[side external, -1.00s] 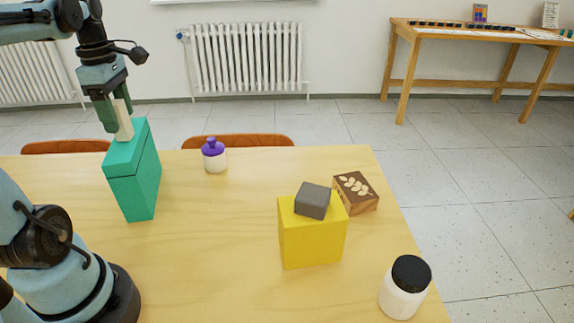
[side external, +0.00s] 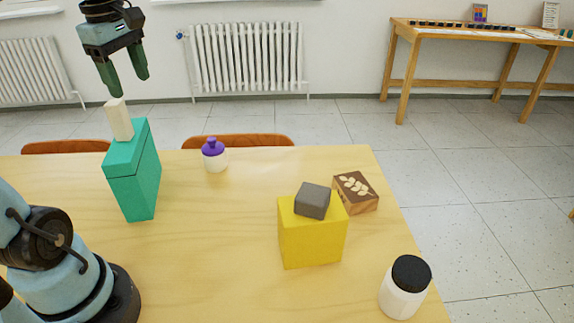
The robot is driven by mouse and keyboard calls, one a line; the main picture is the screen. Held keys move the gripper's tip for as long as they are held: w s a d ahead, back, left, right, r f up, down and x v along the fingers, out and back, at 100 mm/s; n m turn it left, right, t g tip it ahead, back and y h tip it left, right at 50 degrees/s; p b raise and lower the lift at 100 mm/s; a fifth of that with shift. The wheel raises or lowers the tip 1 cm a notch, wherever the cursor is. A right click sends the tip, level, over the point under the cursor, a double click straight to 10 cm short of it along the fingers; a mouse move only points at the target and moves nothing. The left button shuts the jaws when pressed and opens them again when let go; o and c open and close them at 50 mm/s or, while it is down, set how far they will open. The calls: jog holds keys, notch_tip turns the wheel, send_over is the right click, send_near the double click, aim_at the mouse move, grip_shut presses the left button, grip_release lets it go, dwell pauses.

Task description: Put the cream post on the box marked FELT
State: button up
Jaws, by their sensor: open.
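The cream post (side external: 119,120) stands upright on top of the tall green box (side external: 134,181) at the left of the table. No lettering can be read on the green box from this side. My gripper (side external: 128,88) is open and empty, just above the cream post and apart from it, with its fingers pointing down. A yellow box (side external: 312,240) stands right of the middle of the table, with a grey block (side external: 312,201) on top. No marking shows on the yellow box in this view.
A white jar with a purple lid (side external: 214,156) stands near the far edge. A wooden block with a leaf pattern (side external: 355,194) lies behind the yellow box. A white jar with a black lid (side external: 406,287) stands at the front right. The middle of the table (side external: 220,240) is clear.

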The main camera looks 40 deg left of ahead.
jog(key=w+d+f+m+t, duration=0.2)
jog(key=d+f+m, duration=0.4)
jog(key=d+m, duration=0.3)
jog(key=w+d+f+m+t, duration=0.2)
jog(key=d+f+m+t, duration=0.2)
jog(key=d+f+m, duration=0.3)
jog(key=d+m, duration=0.3)
jog(key=m, duration=0.3)
jog(key=shift+w+h, duration=0.15)
jog(key=shift+h, duration=0.25)
